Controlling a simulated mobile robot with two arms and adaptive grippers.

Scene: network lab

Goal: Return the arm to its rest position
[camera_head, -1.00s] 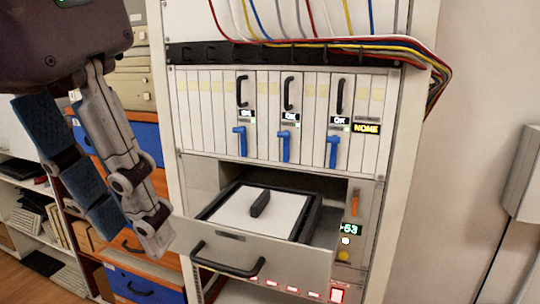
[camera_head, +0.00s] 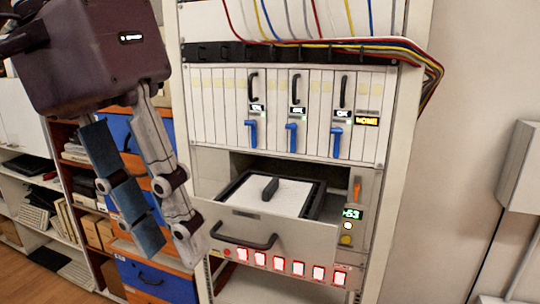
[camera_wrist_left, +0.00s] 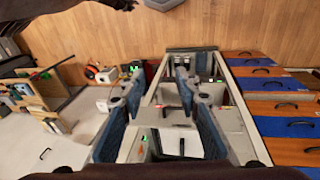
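My left gripper (camera_head: 172,246) hangs at the left of the head view, fingers pointing down, in front of blue-and-orange drawers and left of the rack. Its fingers stand apart in the left wrist view (camera_wrist_left: 160,82), with nothing held between them. The rack's drawer (camera_head: 262,232) is pulled out. A white panel with a black grip (camera_head: 270,188) lies in its black-framed tray. The gripper appears apart from the drawer handle (camera_head: 244,241). My right gripper is in neither view.
The rack (camera_head: 400,200) holds a row of white modules (camera_head: 224,100), some with blue levers, under coloured cables (camera_head: 425,66). A row of lit red buttons (camera_head: 298,268) sits below the drawer. Shelves (camera_head: 38,205) stand at left.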

